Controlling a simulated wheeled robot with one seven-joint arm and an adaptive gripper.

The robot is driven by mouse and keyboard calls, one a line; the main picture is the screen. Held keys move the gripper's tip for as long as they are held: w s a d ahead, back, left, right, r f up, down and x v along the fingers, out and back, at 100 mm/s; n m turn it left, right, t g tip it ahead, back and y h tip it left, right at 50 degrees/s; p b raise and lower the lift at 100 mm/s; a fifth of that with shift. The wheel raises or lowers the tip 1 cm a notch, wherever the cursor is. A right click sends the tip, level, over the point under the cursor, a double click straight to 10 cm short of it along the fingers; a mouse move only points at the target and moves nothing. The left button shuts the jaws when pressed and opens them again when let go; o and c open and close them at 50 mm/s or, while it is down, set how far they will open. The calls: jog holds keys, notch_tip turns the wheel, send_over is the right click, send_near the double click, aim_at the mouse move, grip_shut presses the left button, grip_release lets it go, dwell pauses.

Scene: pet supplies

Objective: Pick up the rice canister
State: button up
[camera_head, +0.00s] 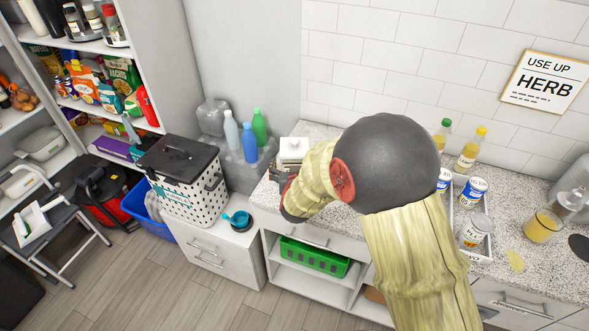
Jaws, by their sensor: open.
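My gripper (280,173) is at the front of this canister, small and dark in the view, and open. My arm hides part of the canister's lower right side. I cannot tell whether the fingers touch it or are around it.
A tray (487,240) with blue-and-white cans (472,192) and a jar stands right of my arm. Bottles (470,149) stand behind it, and a yellow-filled glass (543,226) to its right. Left are coloured bottles (249,142) and a dotted hamper (190,195). Floor is free front left.

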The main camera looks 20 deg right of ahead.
jog(key=x, duration=0.2)
jog(key=shift+w+d+f, duration=0.1)
jog(key=shift+w+f, duration=0.1)
jog(key=shift+w, duration=0.25)
jog(key=shift+c, duration=1.3)
jog(key=c, duration=1.9)
jog(key=shift+r, duration=0.15)
